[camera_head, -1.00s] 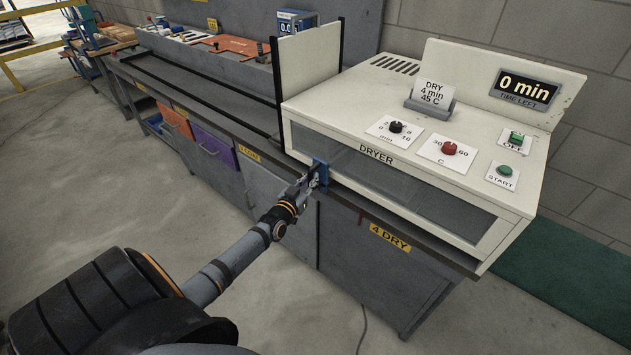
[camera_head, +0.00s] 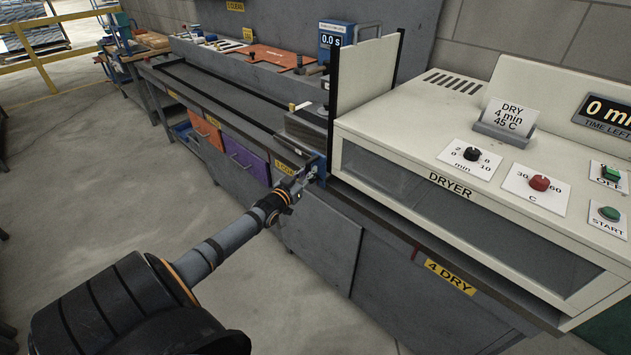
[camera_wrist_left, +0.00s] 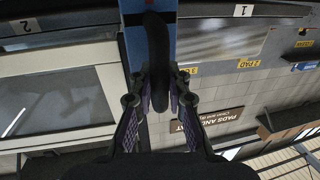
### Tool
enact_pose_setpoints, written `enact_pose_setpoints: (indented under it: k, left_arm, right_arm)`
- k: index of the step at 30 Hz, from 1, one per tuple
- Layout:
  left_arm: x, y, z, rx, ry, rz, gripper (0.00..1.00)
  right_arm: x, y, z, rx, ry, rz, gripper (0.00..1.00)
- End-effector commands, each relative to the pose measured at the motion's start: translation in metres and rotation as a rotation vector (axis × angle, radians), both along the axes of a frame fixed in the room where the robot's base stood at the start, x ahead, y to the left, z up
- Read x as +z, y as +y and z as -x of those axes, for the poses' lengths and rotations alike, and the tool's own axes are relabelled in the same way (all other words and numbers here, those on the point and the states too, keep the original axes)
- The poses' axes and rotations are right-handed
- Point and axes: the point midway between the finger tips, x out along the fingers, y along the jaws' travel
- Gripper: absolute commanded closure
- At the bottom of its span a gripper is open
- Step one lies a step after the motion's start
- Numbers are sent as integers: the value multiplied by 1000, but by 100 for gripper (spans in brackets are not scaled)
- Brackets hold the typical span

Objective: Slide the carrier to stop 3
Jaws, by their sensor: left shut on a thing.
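The carrier's blue front plate (camera_head: 319,168) stands at the bench's front edge, by the left end of the dryer (camera_head: 450,190). A grey body (camera_head: 303,132) sits behind it on the rail bench, left of the dryer's side panel, partly hidden by it. My left gripper (camera_head: 307,182) is shut on the carrier's handle in front of the plate. In the left wrist view, the fingers (camera_wrist_left: 160,88) close around the black handle (camera_wrist_left: 157,45) in front of the blue plate (camera_wrist_left: 133,35). The right gripper is not in view.
The rail bench (camera_head: 215,102) runs left, with its long track empty there. A yellow label partly reading COAT (camera_head: 290,166) is beside the gripper. A 4 DRY label (camera_head: 450,277) is under the dryer.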

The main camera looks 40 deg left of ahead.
Motion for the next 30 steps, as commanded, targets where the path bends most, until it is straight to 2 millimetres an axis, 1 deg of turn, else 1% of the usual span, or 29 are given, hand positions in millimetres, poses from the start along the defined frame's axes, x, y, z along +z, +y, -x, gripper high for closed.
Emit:
enact_pose_setpoints:
  k: [1,6,17,18,22,23,30]
  left_arm:
    - [-6,5,1,2,9,-2,100]
    - [-4,10,1,3,9,0,100]
    - [-4,11,1,3,9,1,100]
    - [-4,11,1,3,9,1,80]
    - [-3,10,0,2,7,1,62]
    - [-2,10,0,2,6,0,61]
    - [-1,10,0,1,3,-1,61]
  right_arm:
    - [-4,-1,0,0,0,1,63]
    - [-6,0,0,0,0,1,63]
    - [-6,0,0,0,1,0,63]
    - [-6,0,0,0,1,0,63]
    - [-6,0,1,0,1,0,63]
    - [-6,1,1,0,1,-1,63]
    - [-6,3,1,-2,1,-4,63]
